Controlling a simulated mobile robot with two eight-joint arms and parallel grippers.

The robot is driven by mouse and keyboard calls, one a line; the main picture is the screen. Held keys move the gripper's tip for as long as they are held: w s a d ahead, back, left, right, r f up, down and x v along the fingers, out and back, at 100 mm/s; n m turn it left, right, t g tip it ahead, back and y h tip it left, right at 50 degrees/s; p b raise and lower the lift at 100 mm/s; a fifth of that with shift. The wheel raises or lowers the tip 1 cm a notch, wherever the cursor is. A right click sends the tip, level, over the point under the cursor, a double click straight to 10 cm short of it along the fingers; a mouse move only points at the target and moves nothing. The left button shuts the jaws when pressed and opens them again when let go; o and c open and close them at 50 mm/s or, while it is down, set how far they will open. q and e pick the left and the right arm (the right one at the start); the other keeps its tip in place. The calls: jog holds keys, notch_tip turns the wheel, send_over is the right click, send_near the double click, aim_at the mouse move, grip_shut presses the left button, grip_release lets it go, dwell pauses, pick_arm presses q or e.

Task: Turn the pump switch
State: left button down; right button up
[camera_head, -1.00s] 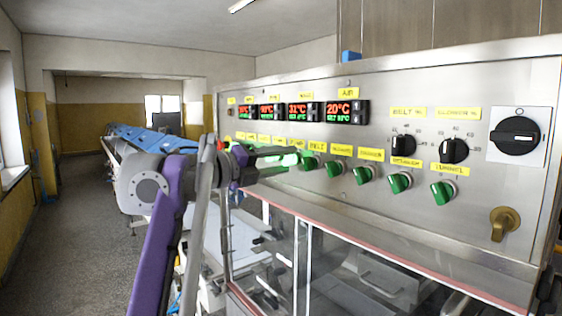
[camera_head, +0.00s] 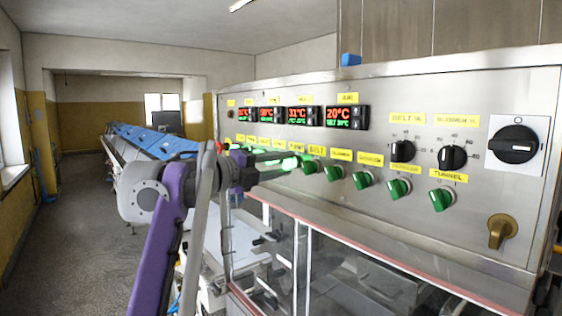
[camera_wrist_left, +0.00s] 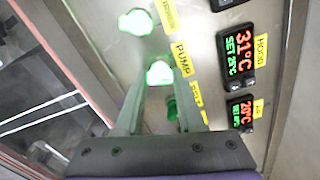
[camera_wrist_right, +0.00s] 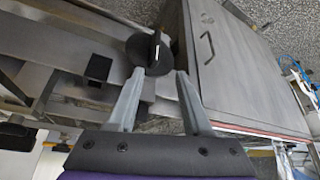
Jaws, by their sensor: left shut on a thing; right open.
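The pump switch is a lit green knob (camera_wrist_left: 160,72) beside the yellow PUMP label (camera_wrist_left: 182,58) in the left wrist view. My left gripper (camera_wrist_left: 160,78) is shut on this knob, with one finger on each side of it. In the head view my left gripper (camera_head: 287,157) reaches in from the left to the row of green knobs, where a green glow shows by its fingertips. The fingers partly hide the knob there, so its exact angle is unclear. My right gripper (camera_wrist_right: 155,78) is open and empty; it shows only in its own wrist view.
Several unlit green knobs, such as the belt knob (camera_head: 309,166), run right along the steel panel (camera_head: 455,92). Temperature displays (camera_head: 304,117) sit above. A glass-fronted housing (camera_head: 350,265) lies below. In the right wrist view, a dark round part (camera_wrist_right: 143,48) stands beyond the fingertips, beside a steel cabinet (camera_wrist_right: 235,65).

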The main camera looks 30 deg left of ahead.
pick_arm(q)
jog(key=n+p, duration=0.1)
jog(key=n, duration=0.3)
jog(key=shift+r+n, duration=0.1)
jog(key=shift+n, duration=2.5)
pick_arm(e)
jog(key=shift+w+r, duration=0.3)
jog(key=shift+r, duration=0.4)
jog(key=shift+w+r, duration=0.3)
jog(key=shift+r, duration=0.35)
pick_arm(q)
jog(key=c, duration=0.5)
grip_release()
jog(key=v, duration=1)
jog(key=shift+s+a+b, duration=0.2)
jog(key=shift+s+b, duration=0.15)
jog(key=shift+b, duration=0.05)
pick_arm(e)
jog(key=shift+s+f, duration=0.25)
jog(key=shift+f, duration=0.25)
jog(key=shift+s+f, duration=0.2)
jog(key=shift+f, duration=0.3)
